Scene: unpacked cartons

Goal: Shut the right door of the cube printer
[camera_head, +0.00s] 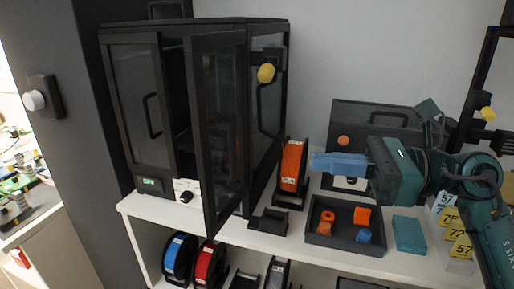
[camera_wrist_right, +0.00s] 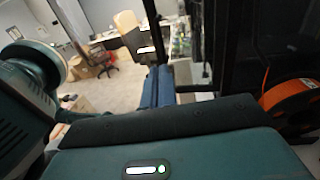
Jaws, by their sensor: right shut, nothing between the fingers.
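The cube printer (camera_head: 185,24) is a tall black enclosure with clear panels on the white shelf top at the left in the head view. Its left door (camera_head: 139,105) is shut. Its right door (camera_head: 222,130) stands open, swung out toward me, with its free edge past the front of the shelf. My right gripper (camera_head: 316,163) has blue fingers that are shut and empty. They point left, to the right of the door and apart from it in the head view. The fingers (camera_wrist_right: 158,86) also show in the right wrist view. My left gripper is out of view.
An orange spool (camera_head: 292,165) on a black holder stands between the printer and my right gripper. A dark tray (camera_head: 345,240) with orange and blue pieces lies in front. A teal block (camera_head: 409,234) and number cards (camera_head: 457,228) are at the right. More spools (camera_head: 180,257) sit below.

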